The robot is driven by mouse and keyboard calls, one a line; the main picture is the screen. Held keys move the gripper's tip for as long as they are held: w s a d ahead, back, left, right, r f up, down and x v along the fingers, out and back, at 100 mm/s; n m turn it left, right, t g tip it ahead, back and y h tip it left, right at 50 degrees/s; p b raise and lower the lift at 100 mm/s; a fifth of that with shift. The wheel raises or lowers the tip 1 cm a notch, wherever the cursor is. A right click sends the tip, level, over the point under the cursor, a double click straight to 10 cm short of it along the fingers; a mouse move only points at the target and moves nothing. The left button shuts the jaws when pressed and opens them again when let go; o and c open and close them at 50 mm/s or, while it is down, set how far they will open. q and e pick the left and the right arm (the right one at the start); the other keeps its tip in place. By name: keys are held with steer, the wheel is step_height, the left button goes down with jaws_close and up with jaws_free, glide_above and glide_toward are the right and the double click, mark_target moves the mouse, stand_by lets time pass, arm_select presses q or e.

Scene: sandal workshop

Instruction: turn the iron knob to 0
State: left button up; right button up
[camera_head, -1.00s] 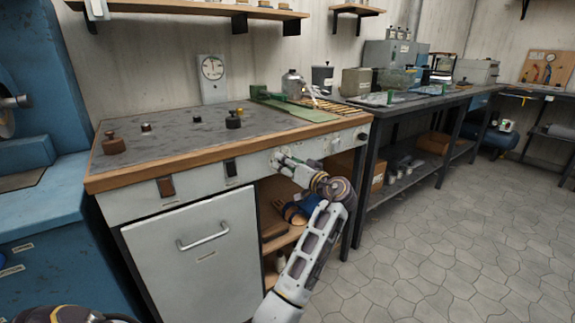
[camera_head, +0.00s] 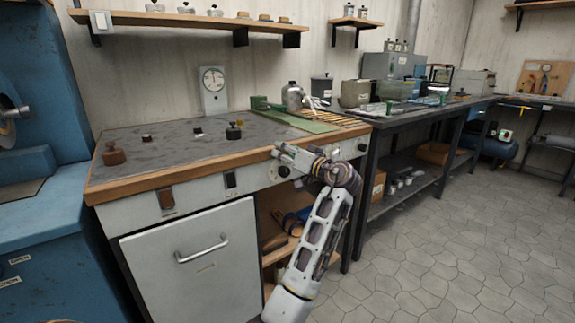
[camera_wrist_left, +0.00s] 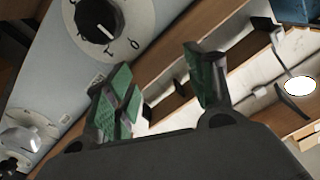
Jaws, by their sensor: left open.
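A black knob (camera_wrist_left: 95,18) with a white pointer line sits on a round pale dial in the left wrist view. The line points down-right, apparently between a "1" mark and the "0" mark. A black knob (camera_head: 284,171) shows on the bench's front panel in the head view, just below my left gripper (camera_head: 280,150). My left gripper also shows in its wrist view (camera_wrist_left: 161,84), with green-padded fingers apart and nothing between them. The knob there lies beyond and left of the fingers, apart from them. My right gripper is not in view.
The wooden-edged workbench (camera_head: 180,183) carries small dark weights (camera_head: 234,131) and a green mat (camera_head: 298,121). A round-faced gauge (camera_head: 213,82) stands behind. Another knob (camera_head: 362,147) is farther right on the panel. Open floor lies to the right.

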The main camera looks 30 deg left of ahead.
arm_select(q)
steer(key=shift+r, duration=1.1)
